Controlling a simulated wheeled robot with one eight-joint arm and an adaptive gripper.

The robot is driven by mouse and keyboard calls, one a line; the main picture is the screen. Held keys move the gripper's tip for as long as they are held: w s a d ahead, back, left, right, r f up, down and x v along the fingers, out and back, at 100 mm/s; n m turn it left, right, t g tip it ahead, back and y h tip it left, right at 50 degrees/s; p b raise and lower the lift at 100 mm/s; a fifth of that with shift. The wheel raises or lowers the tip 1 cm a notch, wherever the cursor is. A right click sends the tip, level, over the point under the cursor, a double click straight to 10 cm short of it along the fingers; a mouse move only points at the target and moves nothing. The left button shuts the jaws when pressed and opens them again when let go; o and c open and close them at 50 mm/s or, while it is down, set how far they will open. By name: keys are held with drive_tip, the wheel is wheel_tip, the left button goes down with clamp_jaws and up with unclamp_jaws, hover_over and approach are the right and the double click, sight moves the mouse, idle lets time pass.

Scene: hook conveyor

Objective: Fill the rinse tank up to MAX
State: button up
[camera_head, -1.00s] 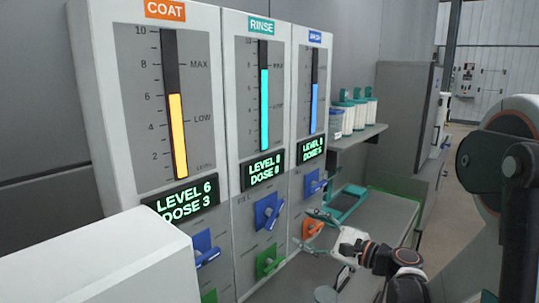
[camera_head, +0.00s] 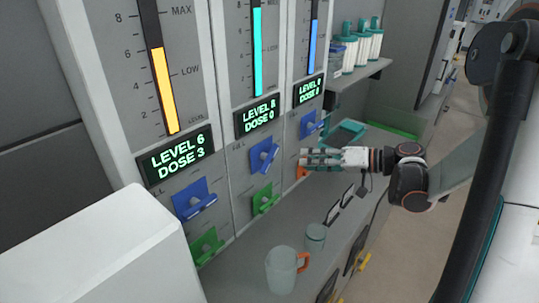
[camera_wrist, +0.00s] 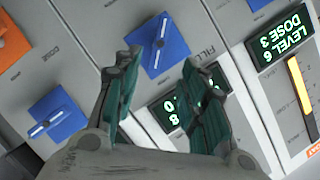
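The rinse panel is the middle one. Its display (camera_head: 257,117) reads LEVEL 8, DOSE 0. Below the display are a blue valve handle (camera_head: 264,157) and a green one (camera_head: 265,200). My gripper (camera_head: 305,158) is level in front of the right-hand panel, pointing left towards the rinse panel. In the wrist view it is open (camera_wrist: 160,65) and empty. The rinse blue handle (camera_wrist: 160,45) appears between and beyond its fingertips, apart from them. A finger partly hides the rinse display there.
The coat panel's display (camera_head: 175,155) reads LEVEL 6, DOSE 3. The right-hand panel has a blue handle (camera_head: 313,125) and an orange one (camera_wrist: 10,40) close by my gripper. A clear jug (camera_head: 281,270) and a lidded jar (camera_head: 315,237) stand on the counter below.

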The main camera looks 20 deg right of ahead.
sight(272, 160)
drive_tip(key=b+x, duration=0.3)
drive_tip(key=x, duration=1)
drive_tip(key=shift+w+a+f, duration=0.1)
drive_tip(key=shift+w+a, duration=0.05)
drive_tip(key=shift+a, duration=0.1)
clamp_jaws()
